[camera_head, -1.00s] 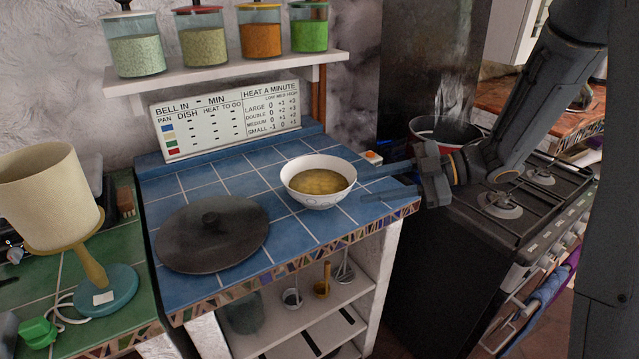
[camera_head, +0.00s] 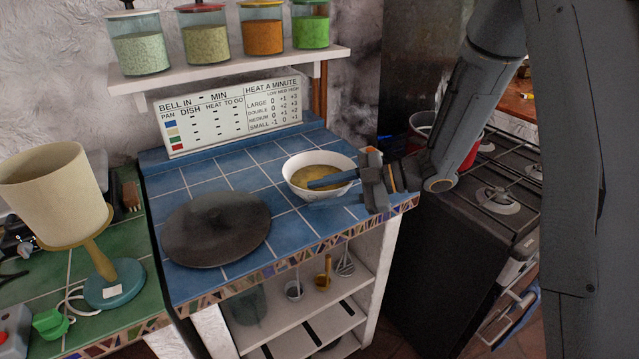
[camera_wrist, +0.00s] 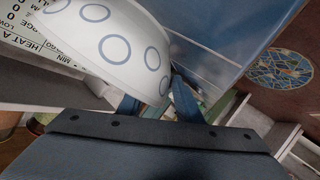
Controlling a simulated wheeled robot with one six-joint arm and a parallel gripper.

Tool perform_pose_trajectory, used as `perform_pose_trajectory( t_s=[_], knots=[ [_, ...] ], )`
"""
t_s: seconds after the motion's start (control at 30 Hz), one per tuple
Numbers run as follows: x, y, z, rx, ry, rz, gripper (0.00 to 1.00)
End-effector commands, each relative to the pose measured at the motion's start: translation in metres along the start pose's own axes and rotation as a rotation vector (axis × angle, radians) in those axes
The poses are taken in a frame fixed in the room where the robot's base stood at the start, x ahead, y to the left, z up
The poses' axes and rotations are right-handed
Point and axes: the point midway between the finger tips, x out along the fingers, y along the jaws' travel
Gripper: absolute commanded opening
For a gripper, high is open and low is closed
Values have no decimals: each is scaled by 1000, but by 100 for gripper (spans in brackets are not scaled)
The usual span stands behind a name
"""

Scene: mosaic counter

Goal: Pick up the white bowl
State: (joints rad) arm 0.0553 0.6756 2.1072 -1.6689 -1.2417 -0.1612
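The white bowl (camera_head: 318,195) stands upright on the blue tiled counter (camera_head: 290,235) and holds a yellowish filling. My gripper (camera_head: 328,188) reaches in from the right at the bowl's right side. One finger lies across the bowl's opening in the head view; the other is mostly hidden there. In the wrist view the bowl (camera_wrist: 110,45) shows its outer wall with blue rings. The two fingers of my gripper (camera_wrist: 157,98) are apart, with the bowl's edge between them. I cannot tell whether either finger touches it.
A dark round lid (camera_head: 215,232) lies on the counter left of the bowl. A lamp (camera_head: 95,245) stands at the far left. A sign (camera_head: 228,112) leans behind, under a jar shelf (camera_head: 220,75). A stove (camera_head: 470,245) is to the right.

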Motion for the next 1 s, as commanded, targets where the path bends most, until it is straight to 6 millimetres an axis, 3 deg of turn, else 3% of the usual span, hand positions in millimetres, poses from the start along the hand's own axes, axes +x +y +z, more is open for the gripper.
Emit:
perform_pose_trajectory(
  t_s=[0.23, 0.4, 0.43, 1.0],
  knots=[
    [1, 0, 0, 0, 0, 0, 30],
    [1, 0, 0, 1, 0, 0, 1],
    [1, 0, 0, 1, 0, 0, 0],
    [-2, 5, -8, 0, 0, 0, 0]
  ],
)
